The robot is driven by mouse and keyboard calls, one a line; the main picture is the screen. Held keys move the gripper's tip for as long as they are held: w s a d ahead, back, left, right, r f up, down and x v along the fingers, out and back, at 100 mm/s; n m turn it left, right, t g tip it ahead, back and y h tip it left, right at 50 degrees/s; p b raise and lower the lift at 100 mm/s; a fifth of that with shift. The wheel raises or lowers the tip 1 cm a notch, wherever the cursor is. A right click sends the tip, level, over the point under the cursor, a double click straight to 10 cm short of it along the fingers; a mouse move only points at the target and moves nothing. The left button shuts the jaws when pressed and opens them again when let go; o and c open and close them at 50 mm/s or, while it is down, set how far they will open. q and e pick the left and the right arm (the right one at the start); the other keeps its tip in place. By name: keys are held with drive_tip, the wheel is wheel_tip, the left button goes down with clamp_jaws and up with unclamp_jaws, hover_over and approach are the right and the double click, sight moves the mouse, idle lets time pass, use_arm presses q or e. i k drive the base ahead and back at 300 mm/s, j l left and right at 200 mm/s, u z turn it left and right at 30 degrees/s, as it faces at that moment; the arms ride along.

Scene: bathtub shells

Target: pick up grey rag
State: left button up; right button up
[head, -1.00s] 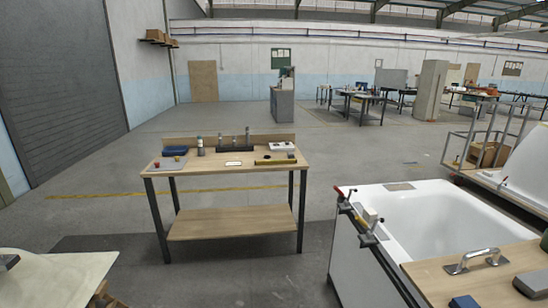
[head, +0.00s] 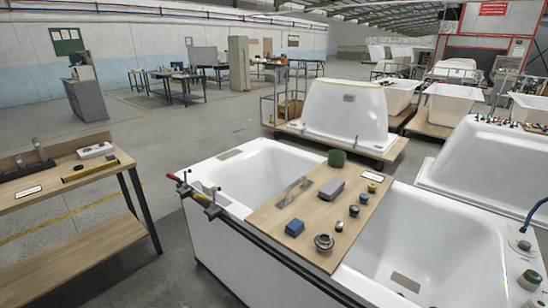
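I cannot pick out a grey rag for certain. A flat grey-brown rectangle (head: 230,154) lies at the far left end of the white double tub (head: 215,245), and a similar flat patch (head: 405,282) shows in its right basin. A grey block (head: 331,189) lies on the wooden board (head: 270,212) across the tub; it looks stiff rather than like cloth. Neither of my grippers is in view.
The board also holds a green cylinder (head: 337,158), a blue block (head: 295,227), a metal handle (head: 298,187) and a round fitting (head: 324,242). A wooden workbench (head: 75,185) stands left, with floor between.

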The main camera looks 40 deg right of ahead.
sight(110, 156)
drive_tip(key=z, duration=2.25)
drive_tip(key=u, duration=2.25)
drive_tip(key=i+j, duration=0.25)
drive_tip(key=i, duration=0.6)
drive_tip(key=i+j+u, duration=0.1)
drive_tip(key=i+j, duration=0.15)
drive_tip(key=i, duration=0.55)
drive_tip(key=i+j, duration=0.15)
drive_tip(key=i, duration=0.7)
drive_tip(key=i+j+u, duration=0.1)
drive_tip(key=i, duration=0.75)
drive_tip(key=j, duration=0.1)
